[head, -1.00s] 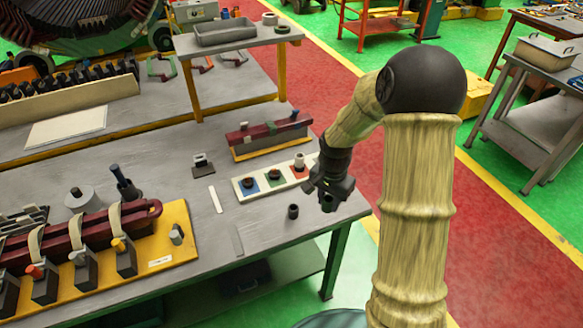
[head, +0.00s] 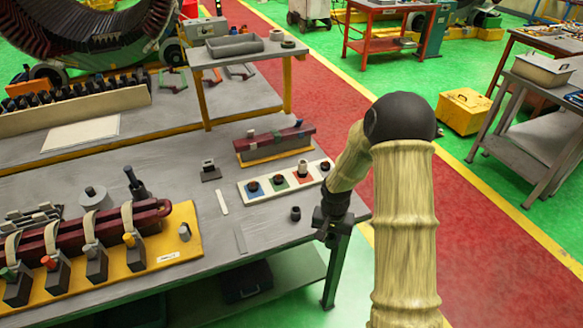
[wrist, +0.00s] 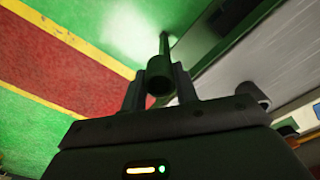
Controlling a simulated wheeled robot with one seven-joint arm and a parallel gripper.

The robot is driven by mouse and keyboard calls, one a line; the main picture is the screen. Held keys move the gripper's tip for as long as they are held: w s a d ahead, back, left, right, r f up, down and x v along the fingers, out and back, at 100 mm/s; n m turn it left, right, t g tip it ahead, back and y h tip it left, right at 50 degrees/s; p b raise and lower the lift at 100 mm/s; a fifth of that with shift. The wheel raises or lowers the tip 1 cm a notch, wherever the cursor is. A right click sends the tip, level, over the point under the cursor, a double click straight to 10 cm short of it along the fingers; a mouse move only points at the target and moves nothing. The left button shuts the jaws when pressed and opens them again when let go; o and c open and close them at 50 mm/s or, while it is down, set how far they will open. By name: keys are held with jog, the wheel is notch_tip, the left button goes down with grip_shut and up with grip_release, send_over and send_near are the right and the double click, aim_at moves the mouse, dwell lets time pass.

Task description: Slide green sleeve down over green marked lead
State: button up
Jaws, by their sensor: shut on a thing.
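My gripper (head: 326,232) is at the near right corner of the workbench, in front of a table leg in the head view. In the wrist view its two fingers (wrist: 160,92) are shut on a dark green hollow cylinder, the green sleeve (wrist: 160,76). The sleeve is too small to make out in the head view. The green marked lead (head: 8,271) stands in a dark block at the left end of the yellow board (head: 180,250), far left of my gripper. A maroon coil (head: 75,232) with cream straps lies along the board.
A white tray (head: 262,196) with coloured pads holds small ringed parts. A dark cup (head: 295,213) stands before it. Red (head: 50,261) and orange (head: 129,239) marked leads stand on the board. A tall dark piece (head: 133,184) rises behind the coil.

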notch_tip(320, 180, down, 9)
jog(key=n, duration=0.4)
jog(key=shift+s+a+r, duration=0.2)
jog(key=shift+s+a, duration=0.1)
jog(key=shift+s, duration=0.15)
jog(key=shift+w, duration=0.1)
